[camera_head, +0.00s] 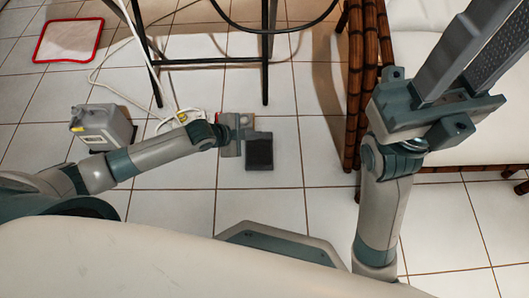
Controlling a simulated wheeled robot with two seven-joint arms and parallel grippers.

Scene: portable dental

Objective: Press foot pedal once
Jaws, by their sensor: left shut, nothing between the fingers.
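The foot pedal (259,153) is a small dark, textured pad on the white tiled floor, near the middle of the view. My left gripper (238,135) points down at the pedal's upper left edge and is shut and empty. It overlaps that edge in the view; whether it touches the pedal I cannot tell. My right gripper (478,53) is raised at the upper right, its two long fingers apart and empty, far from the pedal.
A grey box (103,128) with a yellow part stands left, behind my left arm. A white power strip (180,120) and cables lie behind the gripper. Black metal table legs (266,60) stand at the back. Bamboo-framed furniture (357,85) is at right. Floor right of the pedal is clear.

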